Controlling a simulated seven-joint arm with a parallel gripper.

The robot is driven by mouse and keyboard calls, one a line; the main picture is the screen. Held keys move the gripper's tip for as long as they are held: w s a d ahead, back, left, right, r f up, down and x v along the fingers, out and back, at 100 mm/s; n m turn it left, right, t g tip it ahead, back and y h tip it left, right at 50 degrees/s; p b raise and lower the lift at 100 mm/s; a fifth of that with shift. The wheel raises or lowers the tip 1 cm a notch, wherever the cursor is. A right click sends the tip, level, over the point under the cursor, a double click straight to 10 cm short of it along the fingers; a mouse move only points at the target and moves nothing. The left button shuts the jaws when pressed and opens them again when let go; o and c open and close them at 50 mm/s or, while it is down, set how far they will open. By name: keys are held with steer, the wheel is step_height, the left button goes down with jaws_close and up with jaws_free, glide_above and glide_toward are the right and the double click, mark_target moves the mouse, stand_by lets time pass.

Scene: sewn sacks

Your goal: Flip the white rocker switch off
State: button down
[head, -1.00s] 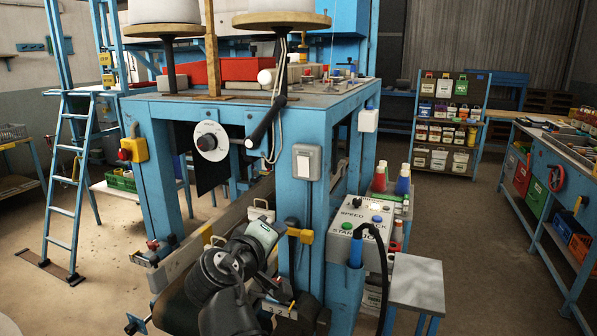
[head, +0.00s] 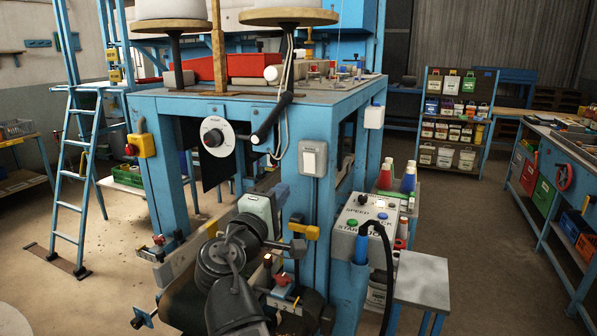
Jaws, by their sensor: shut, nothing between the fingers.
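The white rocker switch (head: 309,159) sits in a grey box on the front corner post of the blue machine, right of centre. It faces me and nothing covers it; which way its rocker is tipped is too small to tell. My gripper (head: 299,249) is below the switch and slightly left, well apart from it, close to the post and a yellow-handled part. Its fingers look dark and small, shut and empty. Whether they touch the post or the yellow part, I cannot tell.
A yellow handle (head: 305,232) is on the post just above my gripper. A control box (head: 362,226) with coloured buttons and a black cable stands to the right. A black bar (head: 271,119) and white dial (head: 213,136) are left of the switch. Open floor lies at right.

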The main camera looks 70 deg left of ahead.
mark_target(309, 157)
steer(key=x, duration=1.4)
steer(key=shift+w+a, duration=0.15)
steer(key=s+d+r, duration=0.1)
steer(key=s+d, duration=0.9)
steer(key=shift+r, duration=0.4)
steer(key=shift+m, duration=0.3)
stand_by(0.4)
